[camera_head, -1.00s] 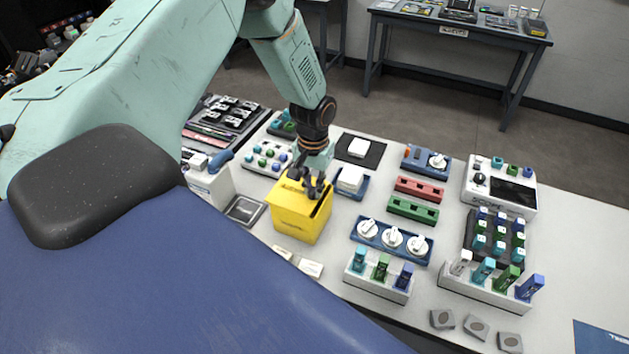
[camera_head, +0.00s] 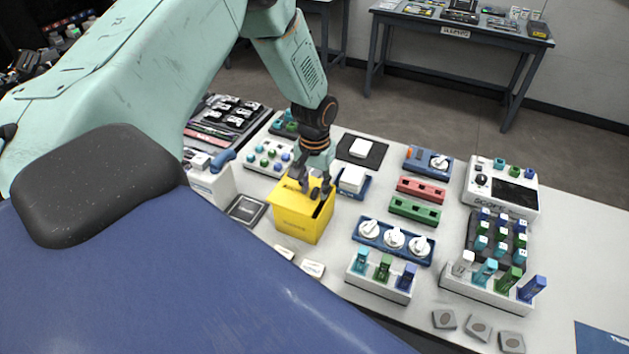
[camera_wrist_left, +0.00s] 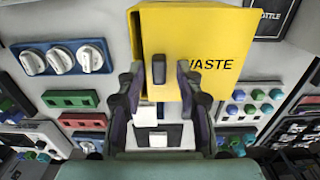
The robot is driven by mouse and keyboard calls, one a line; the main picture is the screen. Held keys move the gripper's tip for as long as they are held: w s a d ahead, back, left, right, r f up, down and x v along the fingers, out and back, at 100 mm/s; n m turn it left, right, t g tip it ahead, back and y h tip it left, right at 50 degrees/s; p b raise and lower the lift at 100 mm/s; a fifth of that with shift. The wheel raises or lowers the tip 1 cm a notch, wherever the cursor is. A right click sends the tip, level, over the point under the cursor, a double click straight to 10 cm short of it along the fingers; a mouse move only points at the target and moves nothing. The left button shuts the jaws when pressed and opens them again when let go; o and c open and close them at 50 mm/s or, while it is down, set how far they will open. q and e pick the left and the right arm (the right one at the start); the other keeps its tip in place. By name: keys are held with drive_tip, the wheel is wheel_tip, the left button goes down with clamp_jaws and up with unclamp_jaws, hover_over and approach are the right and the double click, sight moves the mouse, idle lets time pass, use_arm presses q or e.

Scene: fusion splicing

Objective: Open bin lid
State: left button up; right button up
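The yellow waste bin (camera_head: 297,222) stands on the bench, and a dark gap shows along the right side of its top. In the left wrist view its yellow top (camera_wrist_left: 190,45) carries the word WASTE and a small dark handle (camera_wrist_left: 158,69). My left gripper (camera_head: 315,190) points down just over the bin's top. In the wrist view my left gripper (camera_wrist_left: 160,88) is open, with its fingers apart on either side of the handle. I cannot tell whether a finger touches it. My right gripper is not in view.
A blue tray with a white block (camera_head: 352,179) is close right of the bin. A blue panel with white knobs (camera_head: 393,240) is farther right. A white device with a blue handle (camera_head: 211,180) stands left. Small white pieces (camera_head: 312,268) lie in front.

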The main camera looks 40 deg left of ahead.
use_arm(q)
drive_tip(key=shift+d, duration=0.1)
wheel_tip(320, 180, up, 12)
idle(0.6)
drive_tip(key=shift+d, duration=0.1)
